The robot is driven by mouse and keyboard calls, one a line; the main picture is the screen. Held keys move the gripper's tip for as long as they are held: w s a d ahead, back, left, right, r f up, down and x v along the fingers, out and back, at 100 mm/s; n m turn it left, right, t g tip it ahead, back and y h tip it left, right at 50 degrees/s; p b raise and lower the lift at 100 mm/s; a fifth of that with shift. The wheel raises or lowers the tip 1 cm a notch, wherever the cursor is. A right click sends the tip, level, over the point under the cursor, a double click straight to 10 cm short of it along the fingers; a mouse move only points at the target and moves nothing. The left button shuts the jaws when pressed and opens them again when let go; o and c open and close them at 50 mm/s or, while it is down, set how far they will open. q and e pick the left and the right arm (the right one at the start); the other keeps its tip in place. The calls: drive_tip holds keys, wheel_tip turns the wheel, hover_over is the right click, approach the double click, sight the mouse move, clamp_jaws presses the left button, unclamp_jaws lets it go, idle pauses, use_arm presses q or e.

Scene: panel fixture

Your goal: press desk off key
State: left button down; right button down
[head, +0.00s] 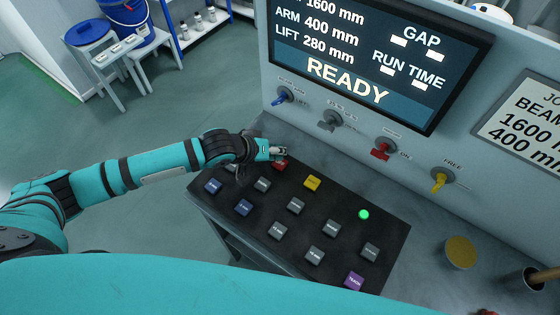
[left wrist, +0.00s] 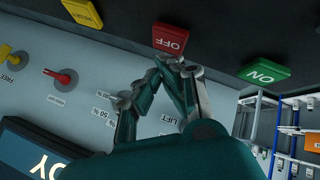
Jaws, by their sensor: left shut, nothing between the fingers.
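The red OFF key (head: 281,166) sits at the far edge of the dark key desk (head: 385,225), partly covered by my left gripper (head: 278,153) in the head view. In the left wrist view the OFF key (left wrist: 170,38) faces me with its label readable. The left gripper's closed fingertips (left wrist: 168,63) are right by the key's lower edge, with nothing held. I cannot tell whether they touch it or whether the key is pressed down. My right gripper is not in view.
A green ON key (left wrist: 264,72) and a yellow key (left wrist: 82,12) flank the OFF key. Several grey, blue and purple keys and a lit green lamp (head: 364,214) are on the desk. Behind stands a panel with knobs and a screen (head: 375,55) reading READY.

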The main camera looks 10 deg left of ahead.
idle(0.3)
use_arm(q)
drive_tip(key=shift+f, duration=0.1)
drive_tip(key=shift+f, duration=0.35)
drive_tip(key=shift+f, duration=0.45)
idle(0.9)
drive_tip(key=shift+r+p, duration=0.9)
drive_tip(key=shift+p, duration=0.2)
